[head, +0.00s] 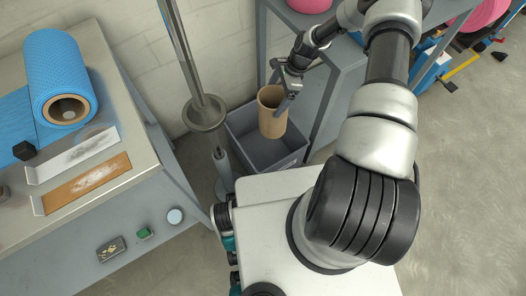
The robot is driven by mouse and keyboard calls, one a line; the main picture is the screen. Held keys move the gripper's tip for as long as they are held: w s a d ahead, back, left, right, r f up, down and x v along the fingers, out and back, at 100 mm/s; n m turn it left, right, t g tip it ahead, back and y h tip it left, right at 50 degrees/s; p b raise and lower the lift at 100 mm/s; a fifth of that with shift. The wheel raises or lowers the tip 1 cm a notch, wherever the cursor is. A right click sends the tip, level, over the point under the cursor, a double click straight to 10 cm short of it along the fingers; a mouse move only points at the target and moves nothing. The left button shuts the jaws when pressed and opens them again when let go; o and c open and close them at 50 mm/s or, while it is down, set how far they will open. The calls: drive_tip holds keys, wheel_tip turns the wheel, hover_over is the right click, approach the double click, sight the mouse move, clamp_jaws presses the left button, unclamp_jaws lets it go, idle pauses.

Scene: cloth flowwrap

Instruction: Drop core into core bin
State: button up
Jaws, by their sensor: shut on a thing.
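A brown cardboard core (271,114) hangs upright in my gripper (285,88). My gripper is shut on the core near its upper rim. The grey core bin (285,163) stands on the floor below. In the head view the core's lower end overlaps the bin's opening. I cannot tell exactly how high the core is above the bin floor. The inside of the bin that shows looks empty; part of it is hidden behind the core.
A metal post (196,80) with a round collar stands just left of the bin. A grey cabinet (335,95) is close on its right. A table (125,125) at left holds a blue roll (57,70) and trays. Open floor (470,180) lies at right.

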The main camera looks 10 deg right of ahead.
sight(278, 100)
drive_tip(key=w+f+m+b, duration=0.1)
drive_tip(key=f, duration=0.1)
drive_tip(key=w+f+m+t+b, duration=0.1)
drive_tip(key=f+m, duration=0.1)
drive_tip(key=w+f+m+t+b, duration=0.1)
drive_tip(key=f, duration=0.1)
drive_tip(key=shift+w+a+f+m, duration=0.35)
drive_tip(key=shift+a+f+m, duration=0.05)
wheel_tip(278, 100, down, 6)
drive_tip(key=b, duration=0.4)
drive_tip(key=shift+r, duration=0.1)
drive_tip(key=o, duration=0.8)
drive_tip(key=p+v, duration=0.2)
drive_tip(key=v, duration=0.5)
drive_tip(key=shift+r, duration=0.25)
